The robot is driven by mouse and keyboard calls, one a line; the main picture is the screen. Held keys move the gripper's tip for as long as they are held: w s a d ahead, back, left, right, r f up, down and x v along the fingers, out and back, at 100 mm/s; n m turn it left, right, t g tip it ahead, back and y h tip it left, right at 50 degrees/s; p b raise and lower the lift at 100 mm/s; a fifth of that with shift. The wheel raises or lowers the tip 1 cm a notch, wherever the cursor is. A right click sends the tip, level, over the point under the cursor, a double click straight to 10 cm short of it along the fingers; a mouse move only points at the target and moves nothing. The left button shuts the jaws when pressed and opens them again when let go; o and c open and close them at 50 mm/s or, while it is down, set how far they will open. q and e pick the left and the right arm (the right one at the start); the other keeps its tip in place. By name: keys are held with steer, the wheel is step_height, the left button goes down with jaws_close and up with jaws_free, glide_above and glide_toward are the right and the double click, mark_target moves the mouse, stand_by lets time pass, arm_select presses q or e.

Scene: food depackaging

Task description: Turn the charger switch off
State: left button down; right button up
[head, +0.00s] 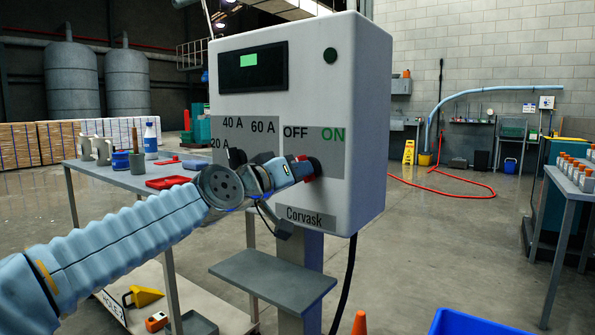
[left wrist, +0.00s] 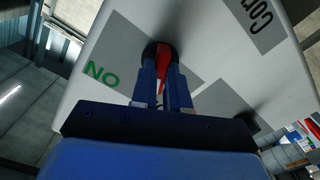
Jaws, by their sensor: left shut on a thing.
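The white charger box (head: 350,100) stands upright on a post, with a small lit green display on its front. Its OFF/ON switch (head: 318,167) is a round black knob with a red handle, below the printed OFF and ON. My left gripper (head: 303,170) reaches the switch from the left. In the left wrist view its two blue fingers (left wrist: 163,85) are shut on the red handle (left wrist: 163,60), one on each side. The green ON print (left wrist: 101,73) shows left of the fingers there; OFF is hidden. I cannot tell which word the handle points to. My right gripper is not in view.
A second black knob (head: 236,157) sits under the 20 A, 40 A and 60 A marks, partly behind my left wrist. A grey shelf (head: 273,280) juts out below the box. A table (head: 120,178) with cups stands left. A blue bin (head: 470,322) and orange cone (head: 360,323) are in front.

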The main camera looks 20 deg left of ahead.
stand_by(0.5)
arm_select(q)
steer(key=c, duration=1.1)
jaws_free()
steer(key=b+v, duration=0.2)
steer(key=v, duration=1.2)
steer(key=shift+b, duration=0.4)
